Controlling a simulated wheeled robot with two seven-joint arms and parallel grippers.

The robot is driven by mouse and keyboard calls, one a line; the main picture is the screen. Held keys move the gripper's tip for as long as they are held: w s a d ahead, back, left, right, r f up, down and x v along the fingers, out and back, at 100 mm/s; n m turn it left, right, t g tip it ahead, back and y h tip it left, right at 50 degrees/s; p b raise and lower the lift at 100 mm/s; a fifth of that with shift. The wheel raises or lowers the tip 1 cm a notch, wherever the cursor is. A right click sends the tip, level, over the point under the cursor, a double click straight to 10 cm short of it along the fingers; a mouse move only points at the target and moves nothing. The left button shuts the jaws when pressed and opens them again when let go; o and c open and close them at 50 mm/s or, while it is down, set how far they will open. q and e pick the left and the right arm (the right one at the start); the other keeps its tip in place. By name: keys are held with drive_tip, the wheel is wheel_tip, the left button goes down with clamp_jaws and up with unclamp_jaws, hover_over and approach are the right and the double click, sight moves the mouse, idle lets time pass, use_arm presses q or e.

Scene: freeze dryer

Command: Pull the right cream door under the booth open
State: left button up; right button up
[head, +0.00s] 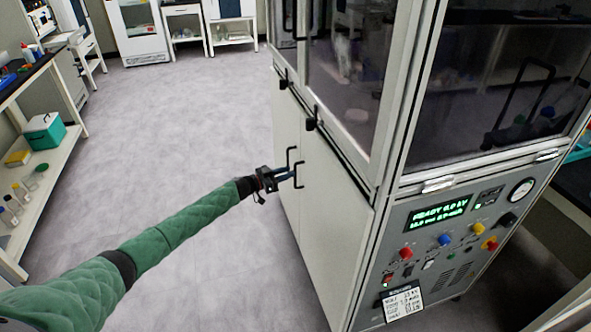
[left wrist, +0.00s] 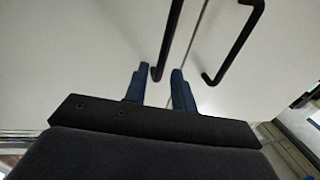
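The right cream door (head: 335,215) under the booth is shut, flush beside the left cream door (head: 286,130). Each has a black bar handle near the seam; the right door's handle (head: 299,176) is at my left gripper's tips. My left gripper (head: 289,174) reaches in from the left. In the left wrist view, its two blue fingers (left wrist: 160,85) stand apart, with the end of one black handle (left wrist: 164,45) between them. The other handle (left wrist: 236,45) is to the right, across the seam. I cannot tell whether a finger touches the bar. My right gripper is out of view.
The booth's glazed upper part (head: 350,70) overhangs the doors, with black latches along its lower edge. A control panel (head: 450,245) is on the adjoining face. Grey floor (head: 180,130) lies clear left of the doors. A shelf bench (head: 45,150) stands at far left.

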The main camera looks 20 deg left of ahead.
sight(295, 186)
use_arm(q)
drive_tip(key=shift+x, duration=2.2)
clamp_jaws()
